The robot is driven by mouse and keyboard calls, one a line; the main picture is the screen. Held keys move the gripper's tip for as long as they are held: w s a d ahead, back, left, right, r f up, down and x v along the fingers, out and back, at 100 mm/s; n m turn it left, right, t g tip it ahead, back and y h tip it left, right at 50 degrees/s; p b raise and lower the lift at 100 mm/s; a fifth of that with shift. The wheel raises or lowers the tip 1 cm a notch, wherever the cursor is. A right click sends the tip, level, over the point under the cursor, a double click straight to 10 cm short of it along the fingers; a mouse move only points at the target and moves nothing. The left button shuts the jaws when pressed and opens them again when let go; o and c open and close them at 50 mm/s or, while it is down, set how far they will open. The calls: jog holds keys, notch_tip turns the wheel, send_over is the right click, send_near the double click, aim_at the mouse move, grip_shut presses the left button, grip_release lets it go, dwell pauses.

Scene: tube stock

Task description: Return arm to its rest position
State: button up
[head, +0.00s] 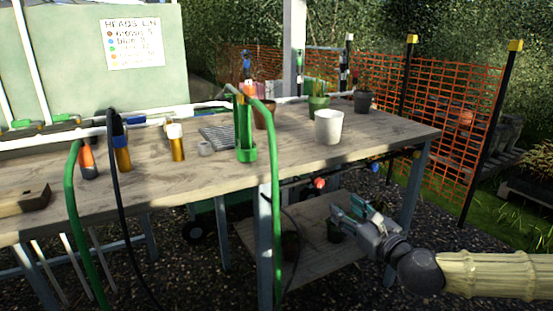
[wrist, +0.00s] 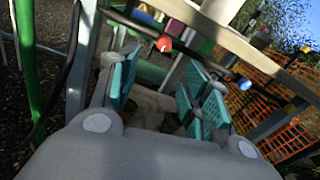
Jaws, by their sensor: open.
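My gripper (head: 357,212) shows in the head view at the lower right, in front of the table's right part and below its top. My arm reaches in from the right edge. In the wrist view my gripper (wrist: 160,95) has its two teal finger pads apart, with nothing between them. The wooden table (head: 370,135) stands behind and above the gripper. Its lower shelf (head: 290,235) lies behind the gripper.
On the table stand a white cup (head: 328,127), a green tube holder (head: 245,140) and several coloured tubes. A green hose (head: 277,200) hangs over the front edge. An orange mesh fence (head: 455,110) runs at the right. A red knob (head: 319,183) sits under the tabletop.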

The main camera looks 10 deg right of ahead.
jog(key=s+a+f+n+g+y, duration=0.1)
jog(key=s+a+f+n+g, duration=0.15)
jog(key=a+f+n, duration=0.4)
jog(key=s+a+f+n+g+y, duration=0.1)
jog(key=a+f+g, duration=0.25)
jog(key=f, duration=0.55)
jog(key=s+a+f+n+g+h, duration=0.1)
jog(key=s+a+f+n+g, duration=0.15)
jog(key=s+f, duration=0.4)
jog(key=s+a+f+n+g, duration=0.2)
jog(key=s+a+f+n, duration=0.15)
jog(key=f, duration=0.55)
jog(key=s+d+f+n+g+h, duration=0.2)
jog(key=s+d+f+n+g, duration=0.2)
jog(key=s+f+n, duration=0.7)
jog(key=s+d+f+n+g+h, duration=0.1)
jog(key=s+d+f+n+h, duration=0.1)
jog(key=s+d+f+n, duration=0.3)
jog(key=s+d+f+n+g+h, duration=0.1)
jog(key=s+d+f+g+h, duration=0.1)
jog(key=s+d+f, duration=0.3)
notch_tip(320, 180, up, 31)
jog(key=s+a+p, duration=0.1)
jog(key=p, duration=2.7)
jog(key=shift+s+a, duration=0.15)
jog(key=shift+f+t, duration=0.1)
jog(key=shift+t, duration=0.15)
